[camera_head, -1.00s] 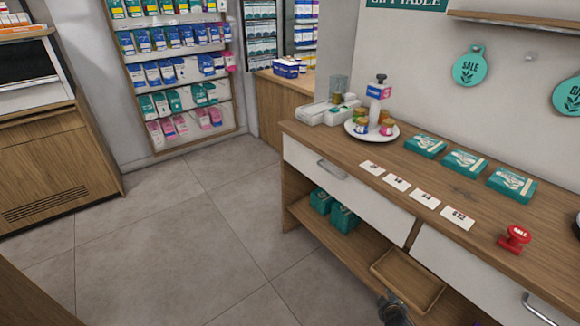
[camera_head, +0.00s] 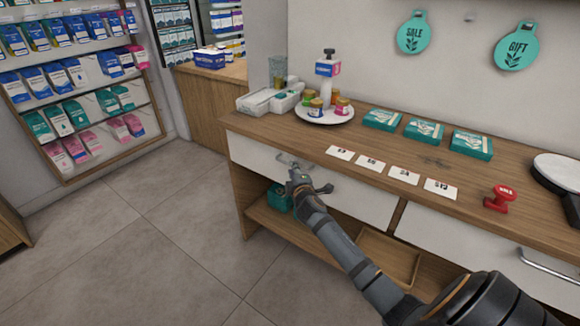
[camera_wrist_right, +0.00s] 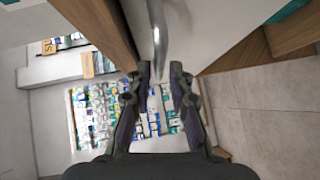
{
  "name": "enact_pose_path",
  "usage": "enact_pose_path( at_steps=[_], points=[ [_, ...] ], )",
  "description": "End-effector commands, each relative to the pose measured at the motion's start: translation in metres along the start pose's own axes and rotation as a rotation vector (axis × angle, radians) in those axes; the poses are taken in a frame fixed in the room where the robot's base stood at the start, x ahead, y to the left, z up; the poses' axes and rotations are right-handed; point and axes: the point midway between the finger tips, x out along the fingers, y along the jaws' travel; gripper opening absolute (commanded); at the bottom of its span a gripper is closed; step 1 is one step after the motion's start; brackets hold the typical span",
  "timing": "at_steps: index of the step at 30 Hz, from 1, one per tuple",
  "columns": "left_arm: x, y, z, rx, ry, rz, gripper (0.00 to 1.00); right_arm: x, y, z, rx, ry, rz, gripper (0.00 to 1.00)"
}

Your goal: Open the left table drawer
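The left table drawer (camera_head: 255,155) has a white front and sits flush under the wooden tabletop in the head view, so it looks shut. Its metal handle (camera_head: 288,160) is partly hidden behind my right gripper (camera_head: 308,180), which is at the drawer front. In the right wrist view, the handle (camera_wrist_right: 156,35) is a curved bar reaching down between the two fingertips of my right gripper (camera_wrist_right: 158,74). The fingers are apart, with a gap on each side of the bar. I cannot tell whether either finger touches it. My left gripper is not in view.
The right drawer (camera_head: 455,243) is shut, with its own handle (camera_head: 548,266). Below is a shelf with a wooden tray (camera_head: 385,258) and green boxes (camera_head: 279,197). Price cards, teal boxes and a red stamp (camera_head: 500,198) stand on the tabletop. Open floor lies left.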

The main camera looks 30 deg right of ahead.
Motion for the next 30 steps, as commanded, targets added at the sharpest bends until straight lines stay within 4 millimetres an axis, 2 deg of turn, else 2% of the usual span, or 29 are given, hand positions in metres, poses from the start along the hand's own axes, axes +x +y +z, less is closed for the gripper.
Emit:
enact_pose_path(
  at_steps=[3,9,17,21,22,30],
  points=[
    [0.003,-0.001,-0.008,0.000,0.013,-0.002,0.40,0.022,-0.001,0.000,0.002,-0.001,-0.001,0.20],
    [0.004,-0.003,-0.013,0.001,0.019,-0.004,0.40,0.039,-0.001,0.000,0.002,0.000,-0.002,0.20],
    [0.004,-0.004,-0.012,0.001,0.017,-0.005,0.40,0.040,-0.001,0.000,0.002,0.000,-0.002,0.20],
    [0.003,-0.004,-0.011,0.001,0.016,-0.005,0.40,0.040,-0.001,0.000,0.002,0.000,-0.002,0.01],
    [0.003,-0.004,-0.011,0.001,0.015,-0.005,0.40,0.040,-0.001,0.000,0.002,0.000,-0.002,0.00],
    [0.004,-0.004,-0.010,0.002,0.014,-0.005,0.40,0.040,-0.001,0.000,0.001,0.000,-0.002,0.00]
  ],
)
